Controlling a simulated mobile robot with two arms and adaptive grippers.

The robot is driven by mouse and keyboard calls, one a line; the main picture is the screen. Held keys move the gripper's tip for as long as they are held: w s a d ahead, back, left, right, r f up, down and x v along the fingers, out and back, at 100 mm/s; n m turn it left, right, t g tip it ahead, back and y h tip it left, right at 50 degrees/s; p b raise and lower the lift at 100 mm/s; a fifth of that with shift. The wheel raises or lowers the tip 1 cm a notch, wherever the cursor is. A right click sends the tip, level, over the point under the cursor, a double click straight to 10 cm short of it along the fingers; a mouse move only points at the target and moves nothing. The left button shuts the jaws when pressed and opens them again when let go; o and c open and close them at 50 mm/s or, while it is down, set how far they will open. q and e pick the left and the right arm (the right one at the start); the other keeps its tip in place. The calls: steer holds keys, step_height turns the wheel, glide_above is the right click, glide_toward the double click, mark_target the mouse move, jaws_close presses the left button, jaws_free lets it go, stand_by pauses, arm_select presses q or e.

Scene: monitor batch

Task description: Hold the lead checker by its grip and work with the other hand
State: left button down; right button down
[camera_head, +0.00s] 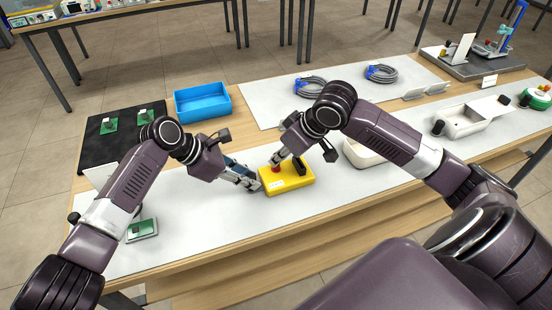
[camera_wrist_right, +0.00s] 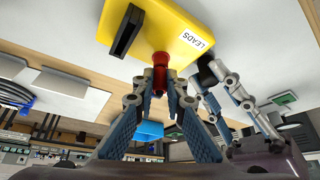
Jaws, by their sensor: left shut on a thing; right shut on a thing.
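The lead checker (camera_head: 290,181) is a yellow box with a black upright grip (camera_head: 299,165), a red knob (camera_head: 276,169) and a white label. In the right wrist view the lead checker (camera_wrist_right: 185,22) shows its label reading "LEADS".
A blue bin (camera_head: 202,103) and a black mat (camera_head: 95,150) with green boards lie at the left. Coiled grey cables (camera_head: 381,73) lie on the far white mat. A white tray (camera_head: 465,121) stands at the right. White mat in front of the box is clear.

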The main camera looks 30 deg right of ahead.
steer(key=shift+r, duration=2.55)
arm_select(q)
steer(key=c, duration=1.6)
jaws_free()
steer(key=v, duration=1.2)
